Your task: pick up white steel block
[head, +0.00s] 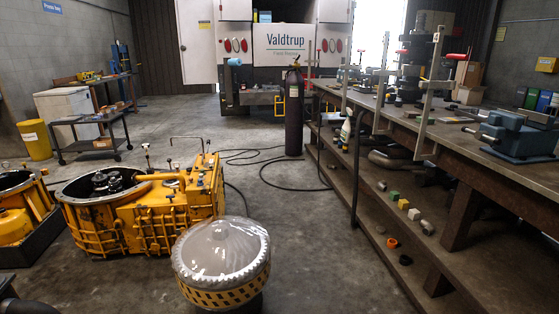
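The white steel block (414,214) looks like a small pale cube. It sits on the low shelf (395,225) under the workbench at the right, in a loose row of small parts. A yellow block (403,204) is just behind it, and a grey cylindrical piece (427,227) is just in front of it. My gripper is not in view.
A green block (393,195), an orange ring (391,243) and a dark round part (405,260) also lie on the shelf. The workbench top (400,112) overhangs it. A yellow gearbox housing (150,208) and a wrapped round part (221,250) stand left. Floor between is clear.

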